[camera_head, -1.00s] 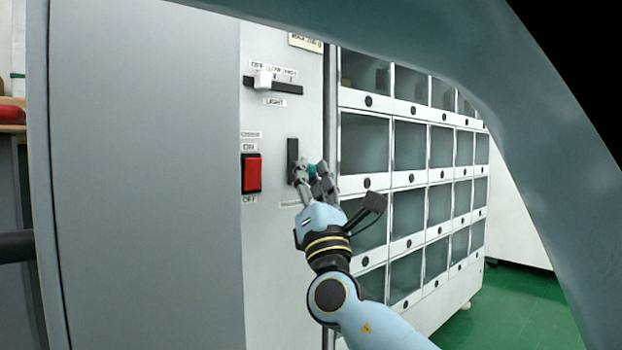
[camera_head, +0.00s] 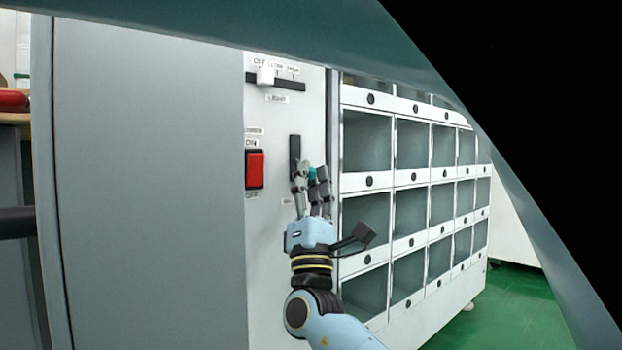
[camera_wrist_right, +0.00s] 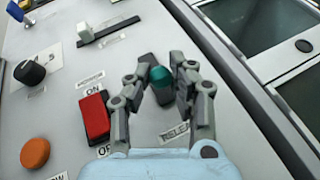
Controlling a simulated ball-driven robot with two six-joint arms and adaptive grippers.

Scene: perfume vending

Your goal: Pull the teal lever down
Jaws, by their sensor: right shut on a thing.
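The teal lever (camera_head: 312,174) sits at the black vertical slot (camera_head: 294,152) on the grey panel, and only a small part of it shows in the head view. In the right wrist view the teal lever knob (camera_wrist_right: 161,76) is between the fingertips. My right gripper (camera_head: 311,175) is shut on the lever, one finger on each side of it; it also shows in the right wrist view (camera_wrist_right: 162,72). The fingers hide part of the lever and the lower end of the slot. My left gripper is not in view.
A red ON/OFF switch (camera_head: 254,169) is left of the slot. A white slider (camera_head: 266,75) is above. An orange button (camera_wrist_right: 35,153) and a black knob (camera_wrist_right: 29,72) show in the wrist view. Shelf compartments (camera_head: 392,180) stand close on the right.

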